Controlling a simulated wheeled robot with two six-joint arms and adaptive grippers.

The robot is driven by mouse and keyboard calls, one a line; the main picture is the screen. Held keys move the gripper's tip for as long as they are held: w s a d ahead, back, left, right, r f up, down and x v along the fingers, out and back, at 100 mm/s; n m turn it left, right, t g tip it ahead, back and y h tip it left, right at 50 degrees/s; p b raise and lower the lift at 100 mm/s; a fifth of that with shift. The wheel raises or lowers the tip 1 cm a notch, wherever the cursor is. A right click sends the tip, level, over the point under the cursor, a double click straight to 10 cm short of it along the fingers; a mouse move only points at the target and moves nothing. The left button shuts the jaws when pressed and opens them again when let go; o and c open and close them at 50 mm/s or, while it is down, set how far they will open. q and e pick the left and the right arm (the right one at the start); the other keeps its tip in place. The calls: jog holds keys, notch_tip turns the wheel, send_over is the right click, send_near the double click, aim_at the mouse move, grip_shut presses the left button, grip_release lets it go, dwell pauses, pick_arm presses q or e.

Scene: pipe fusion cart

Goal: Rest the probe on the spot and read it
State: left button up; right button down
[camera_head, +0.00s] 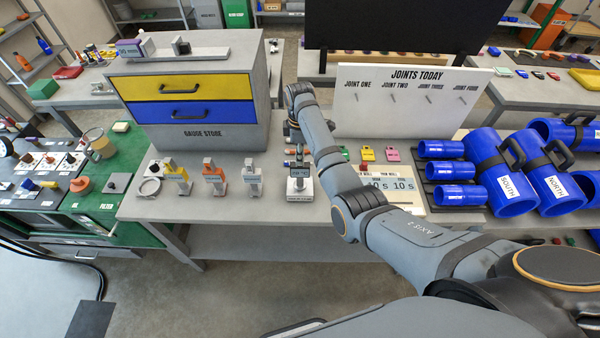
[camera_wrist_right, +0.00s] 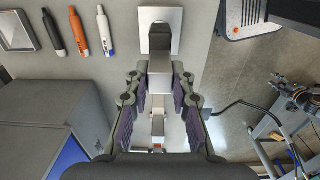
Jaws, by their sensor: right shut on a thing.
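A small grey instrument with a °C display (camera_head: 300,171) stands over a pale square base on the bench, in the head view. I take it for the probe; its number is too small to read surely. My right gripper (camera_head: 292,134) reaches down just behind it, its fingers largely hidden by my arm. In the right wrist view my purple-padded fingers (camera_wrist_right: 158,108) close on a grey block-shaped piece (camera_wrist_right: 160,76). A pale square plate (camera_wrist_right: 160,18) lies beyond it. I cannot single out the spot. My left gripper is out of view.
Yellow (camera_head: 177,176), orange (camera_head: 213,178) and grey (camera_head: 252,181) gauges stand left along the bench front. The gauge cabinet (camera_head: 185,65) is behind. Blue pipes (camera_head: 500,178) lie right. Several pens (camera_wrist_right: 79,32) lie close by in the wrist view.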

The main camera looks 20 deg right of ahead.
jog(key=shift+s+f, duration=0.1)
jog(key=shift+f, duration=0.05)
jog(key=shift+w+r, duration=0.2)
jog(key=shift+r, duration=3.4)
jog(key=shift+f, duration=0.1)
